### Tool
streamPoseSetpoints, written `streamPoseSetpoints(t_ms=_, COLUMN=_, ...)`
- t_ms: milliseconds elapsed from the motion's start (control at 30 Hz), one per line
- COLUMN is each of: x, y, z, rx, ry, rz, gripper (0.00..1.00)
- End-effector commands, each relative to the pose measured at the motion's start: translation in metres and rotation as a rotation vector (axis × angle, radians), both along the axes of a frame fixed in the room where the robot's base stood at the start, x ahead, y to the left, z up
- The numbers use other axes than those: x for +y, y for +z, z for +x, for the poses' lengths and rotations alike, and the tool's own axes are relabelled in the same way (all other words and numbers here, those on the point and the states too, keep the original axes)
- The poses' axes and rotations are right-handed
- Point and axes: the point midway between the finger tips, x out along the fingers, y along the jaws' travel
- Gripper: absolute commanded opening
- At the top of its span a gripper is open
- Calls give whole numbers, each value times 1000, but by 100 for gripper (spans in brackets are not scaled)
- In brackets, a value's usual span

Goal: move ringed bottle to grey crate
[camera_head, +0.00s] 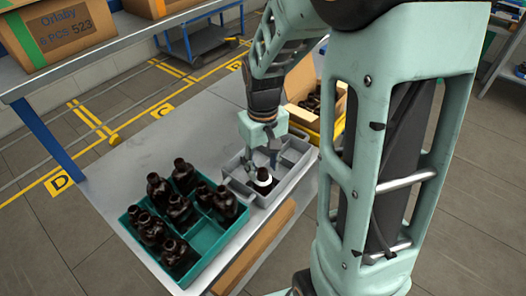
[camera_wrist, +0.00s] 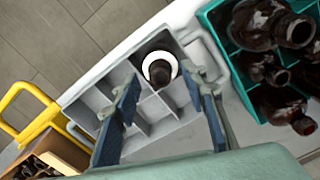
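The ringed bottle (camera_head: 264,176), dark with a white ring at its neck, stands upright in a compartment of the grey crate (camera_head: 290,178). In the wrist view, the bottle (camera_wrist: 160,70) is in the compartment at the upper right of the grey crate (camera_wrist: 90,98). My gripper (camera_head: 262,158) is above the crate, close to the bottle's top. In the wrist view, my gripper (camera_wrist: 165,98) has its two fingers spread wide with nothing between them, and the bottle lies beyond the fingertips. The bottle's lower part is hidden by the crate walls.
A teal crate (camera_head: 160,262) with several dark bottles (camera_head: 180,210) stands to the left, close to the grey crate. A yellow bin (camera_head: 298,122) with a cardboard box stands behind. A wooden strip (camera_head: 255,250) lies along the table's (camera_head: 150,155) front edge.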

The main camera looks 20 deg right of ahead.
Motion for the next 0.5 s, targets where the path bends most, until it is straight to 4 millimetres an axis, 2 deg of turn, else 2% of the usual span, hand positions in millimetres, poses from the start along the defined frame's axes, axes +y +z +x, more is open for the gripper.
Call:
streamPoseSetpoints(t_ms=300, x=0, y=66, z=1, rx=-6, ry=1, rz=0, gripper=39)
streamPoseSetpoints(t_ms=500, x=0, y=98, z=1, rx=-4, ry=0, rz=0, gripper=39)
